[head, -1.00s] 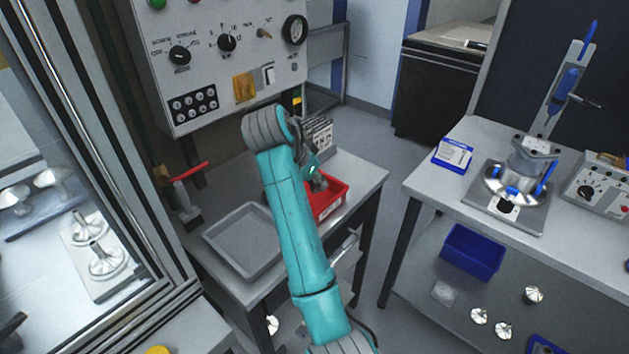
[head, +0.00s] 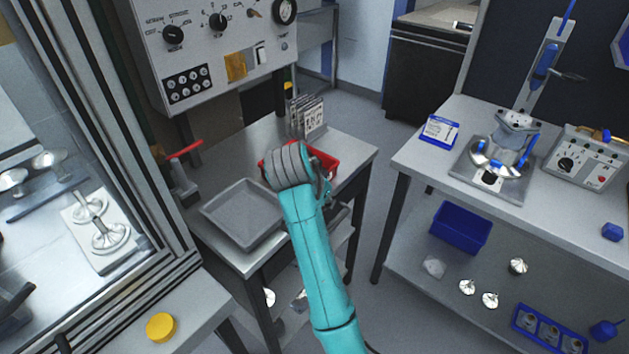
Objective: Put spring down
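I cannot make out the spring in the head view. The red bin (head: 326,163) sits on the small grey table, partly covered by my teal arm. My gripper (head: 326,188) is mostly hidden behind my wrist, just in front of the red bin. Its fingertips do not show clearly, so I cannot tell whether it is open or holds anything. A shallow grey tray (head: 243,213) lies left of my wrist on the same table and looks empty.
A rack of cards (head: 308,118) stands behind the red bin, below the control panel (head: 215,50). A red-handled tool (head: 183,170) is left of the tray. The right bench (head: 415,165) holds a fixture (head: 500,160); a blue bin (head: 461,227) is on its lower shelf.

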